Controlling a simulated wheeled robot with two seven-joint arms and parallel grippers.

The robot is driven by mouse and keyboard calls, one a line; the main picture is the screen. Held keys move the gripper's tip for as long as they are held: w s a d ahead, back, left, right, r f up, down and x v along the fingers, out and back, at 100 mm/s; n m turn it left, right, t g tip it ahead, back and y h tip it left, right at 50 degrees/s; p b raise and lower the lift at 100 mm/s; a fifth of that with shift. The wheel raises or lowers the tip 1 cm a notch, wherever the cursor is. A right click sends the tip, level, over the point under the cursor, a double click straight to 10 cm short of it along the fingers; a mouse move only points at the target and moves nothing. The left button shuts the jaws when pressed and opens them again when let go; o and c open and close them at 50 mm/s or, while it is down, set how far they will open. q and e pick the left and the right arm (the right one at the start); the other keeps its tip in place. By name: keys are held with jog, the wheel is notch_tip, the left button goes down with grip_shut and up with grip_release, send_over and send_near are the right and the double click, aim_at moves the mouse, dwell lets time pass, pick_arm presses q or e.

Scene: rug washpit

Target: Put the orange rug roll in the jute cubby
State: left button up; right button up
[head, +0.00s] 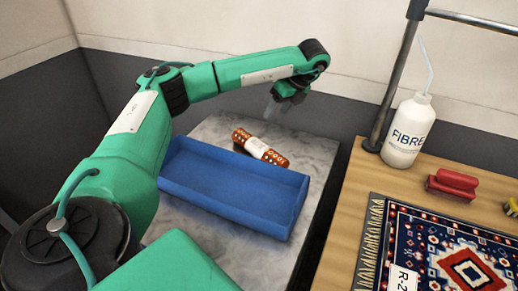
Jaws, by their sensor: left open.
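The orange rug roll (270,153), patterned and with a white label round its middle, lies on the grey stone-topped surface (309,146), just behind the blue tray. My left gripper (272,110) hangs above and behind the roll, pointing down. It is open and apart from the roll, with nothing seen between its fingers. No jute cubby can be made out in this view. My right gripper does not show.
An empty blue tray (232,208) stands in front of the roll. On the right, a wooden table (352,211) bears a patterned rug (455,258), a white FIBRE bottle (407,131), a red brush (453,184) and a metal post (392,85). A dark gap separates the two surfaces.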

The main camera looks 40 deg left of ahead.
pick_arm(q)
jog(key=b, duration=0.3)
send_near(261, 144)
jog(key=v, duration=0.2)
jog(key=b+x, duration=0.2)
jog(key=x, duration=0.5)
jog(key=shift+s+d+f+b, duration=0.1)
jog(key=shift+f+b, duration=0.1)
jog(key=shift+b, duration=0.1)
jog(key=shift+s+a+f, duration=0.1)
jog(key=shift+a+f, duration=0.15)
jog(key=shift+f, duration=0.15)
jog(key=shift+x, duration=2.6)
jog(key=c, duration=0.8)
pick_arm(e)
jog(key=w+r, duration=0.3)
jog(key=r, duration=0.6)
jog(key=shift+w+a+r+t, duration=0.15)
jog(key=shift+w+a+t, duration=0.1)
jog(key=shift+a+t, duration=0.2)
pick_arm(q)
jog(key=shift+r, duration=0.1)
jog(key=shift+c, duration=0.2)
